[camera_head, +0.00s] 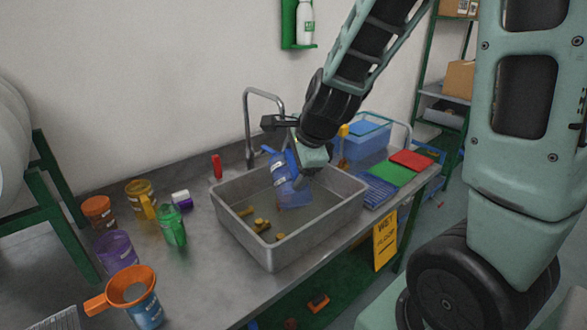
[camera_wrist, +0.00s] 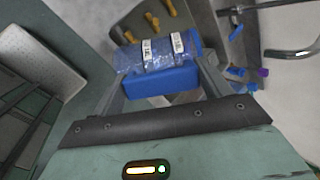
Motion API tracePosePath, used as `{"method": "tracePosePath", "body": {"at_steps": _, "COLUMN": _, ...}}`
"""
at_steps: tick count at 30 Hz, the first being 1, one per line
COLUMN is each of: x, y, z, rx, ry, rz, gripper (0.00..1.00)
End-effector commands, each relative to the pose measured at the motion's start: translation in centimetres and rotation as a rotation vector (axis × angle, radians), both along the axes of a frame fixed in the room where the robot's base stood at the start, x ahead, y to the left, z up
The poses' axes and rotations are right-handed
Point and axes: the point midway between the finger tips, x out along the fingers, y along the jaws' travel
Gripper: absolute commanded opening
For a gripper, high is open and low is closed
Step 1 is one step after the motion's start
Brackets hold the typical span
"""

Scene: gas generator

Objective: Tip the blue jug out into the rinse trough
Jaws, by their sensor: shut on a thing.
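The blue jug (camera_head: 286,181) is see-through, with a white label, and is tilted over the grey rinse trough (camera_head: 231,232) in the head view. My gripper (camera_head: 305,170) is shut on the jug above the trough's far half. In the wrist view the jug (camera_wrist: 158,56) lies across between my gripper's fingers (camera_wrist: 160,95), with its solid blue part nearest me. Several yellow-brown pieces (camera_head: 262,224) lie on the trough floor. I cannot tell whether anything is flowing from the jug.
A tap (camera_head: 250,125) stands behind the trough. Left on the bench are a green jug (camera_head: 172,226), a yellow jug (camera_head: 141,195), a purple container (camera_head: 117,253) and an orange funnel (camera_head: 130,287). Right are a blue bin (camera_head: 365,140), a green board (camera_head: 392,172) and a red board (camera_head: 411,160).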

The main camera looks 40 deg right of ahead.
Motion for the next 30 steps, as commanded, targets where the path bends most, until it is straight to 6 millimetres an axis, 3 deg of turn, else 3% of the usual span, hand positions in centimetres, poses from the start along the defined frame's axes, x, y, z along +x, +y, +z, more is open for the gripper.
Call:
{"method": "tracePosePath", "body": {"at_steps": 15, "x": -0.9, "y": 0.4, "z": -1.7, "rx": -0.043, "ry": -0.108, "rz": 0.001, "gripper": 0.34}}
{"method": "tracePosePath", "body": {"at_steps": 30, "x": -1.1, "y": 0.5, "z": -1.9, "rx": -0.06, "ry": -0.148, "rz": 0.0, "gripper": 0.34}}
